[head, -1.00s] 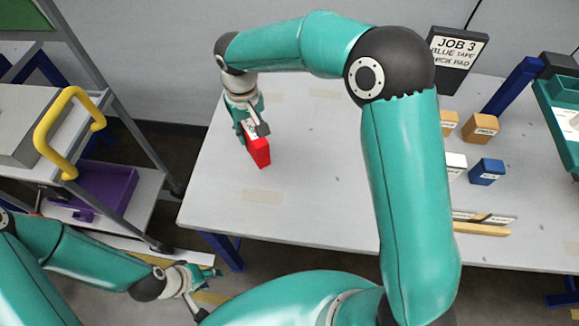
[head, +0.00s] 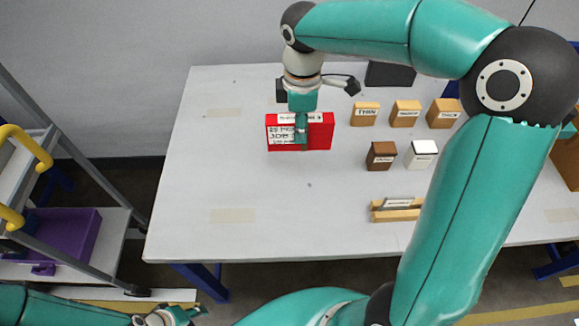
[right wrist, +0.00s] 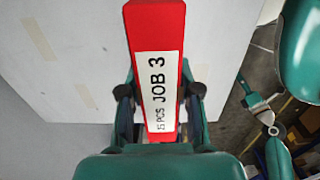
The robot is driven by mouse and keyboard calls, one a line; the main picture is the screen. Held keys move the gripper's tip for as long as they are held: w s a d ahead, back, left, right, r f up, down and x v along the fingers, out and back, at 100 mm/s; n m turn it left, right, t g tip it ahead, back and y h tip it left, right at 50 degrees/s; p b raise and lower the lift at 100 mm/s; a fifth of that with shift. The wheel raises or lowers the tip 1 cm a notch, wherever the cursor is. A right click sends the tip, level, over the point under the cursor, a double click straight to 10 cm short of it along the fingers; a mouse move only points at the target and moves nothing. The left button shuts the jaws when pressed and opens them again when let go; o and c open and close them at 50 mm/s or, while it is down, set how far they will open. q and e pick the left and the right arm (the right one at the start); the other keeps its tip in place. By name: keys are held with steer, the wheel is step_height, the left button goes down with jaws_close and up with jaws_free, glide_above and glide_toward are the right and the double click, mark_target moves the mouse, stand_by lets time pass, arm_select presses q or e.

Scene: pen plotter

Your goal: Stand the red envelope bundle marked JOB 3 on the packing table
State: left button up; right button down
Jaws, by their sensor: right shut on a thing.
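The red envelope bundle (head: 322,138) is upright over the packing table (head: 200,180), its broad labelled face toward the head camera. Its label reads JOB 3, partly covered by a finger. My right gripper (head: 301,132) is shut on it from above, near its middle. In the right wrist view the bundle (right wrist: 182,80) sits between the fingers, with its narrow JOB 3 label facing the camera. I cannot tell whether its lower edge touches the table. My left gripper (head: 187,314) is low at the left, off the table, open and empty, partly cut by the frame.
Tan blocks (head: 405,113), a brown block (head: 381,155) and a white-topped block (head: 421,154) stand right of the bundle. A wooden holder (head: 397,211) lies nearer the front. The table's left part is clear. A cart with a purple bin (head: 62,240) is at left.

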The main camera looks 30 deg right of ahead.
step_height(320, 180, down, 14)
steer(key=shift+r, duration=0.1)
stand_by(0.4)
steer(key=c, duration=0.8)
jaws_free()
step_height(320, 180, up, 12)
stand_by(0.3)
